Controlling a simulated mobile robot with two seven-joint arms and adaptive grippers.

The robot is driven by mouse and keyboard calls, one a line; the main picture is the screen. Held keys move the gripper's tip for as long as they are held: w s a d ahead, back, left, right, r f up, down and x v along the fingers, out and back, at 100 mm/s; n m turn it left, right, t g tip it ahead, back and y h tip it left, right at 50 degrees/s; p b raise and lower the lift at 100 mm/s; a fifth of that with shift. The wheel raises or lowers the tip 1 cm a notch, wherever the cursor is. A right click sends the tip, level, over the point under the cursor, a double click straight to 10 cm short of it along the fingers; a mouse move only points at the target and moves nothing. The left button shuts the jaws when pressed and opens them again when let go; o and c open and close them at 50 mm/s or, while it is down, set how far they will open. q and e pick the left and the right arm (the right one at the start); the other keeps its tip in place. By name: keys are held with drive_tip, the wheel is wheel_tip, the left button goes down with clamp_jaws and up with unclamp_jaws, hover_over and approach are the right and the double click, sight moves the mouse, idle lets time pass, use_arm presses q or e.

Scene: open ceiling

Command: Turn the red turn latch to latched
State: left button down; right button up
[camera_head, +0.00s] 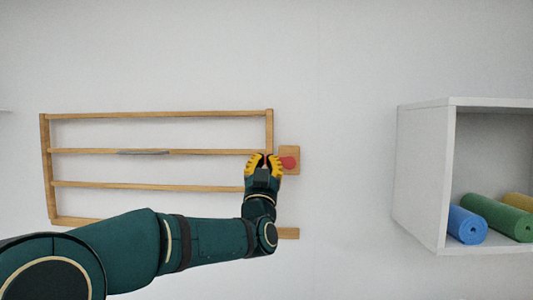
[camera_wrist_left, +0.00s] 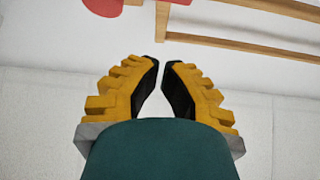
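The red turn latch (camera_head: 290,163) is mounted on a small wooden plate (camera_head: 291,151) on the wall, just right of the wooden rack. My left gripper (camera_head: 264,157) is in front of the rack's right end post, close to the left side of the latch, and covers part of it. Whether it touches the latch cannot be told. In the left wrist view, the yellow fingers (camera_wrist_left: 162,64) lean together with a narrow gap at the tips and nothing between them. The red latch (camera_wrist_left: 103,5) shows there, cut off by the top edge, beyond the fingertips. My right gripper is out of view.
The wooden rack (camera_head: 160,114) has several rails on the wall, with a thin grey item (camera_head: 144,152) on one. At the right, a white open shelf box (camera_head: 420,170) juts out, holding rolled mats, blue (camera_head: 467,225) and green (camera_head: 496,216) among them. Bare wall lies between.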

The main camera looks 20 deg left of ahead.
sight(270, 125)
use_arm(q)
drive_tip(key=p+x, duration=0.3)
drive_tip(key=x, duration=0.7)
wheel_tip(270, 125, down, 3)
drive_tip(key=shift+s+r, duration=0.1)
drive_tip(key=shift+r, duration=0.05)
drive_tip(key=shift+a+f, duration=0.1)
drive_tip(key=shift+f, duration=0.7)
drive_tip(key=shift+f, duration=0.1)
drive_tip(key=f+n+y+b, duration=0.1)
drive_tip(key=n+b, duration=0.1)
drive_tip(key=b, duration=0.1)
drive_tip(key=shift+s+f+g+y, duration=0.1)
drive_tip(key=shift+f+g+y, duration=0.1)
drive_tip(key=shift+g+y, duration=0.15)
drive_tip(key=shift+a, duration=0.1)
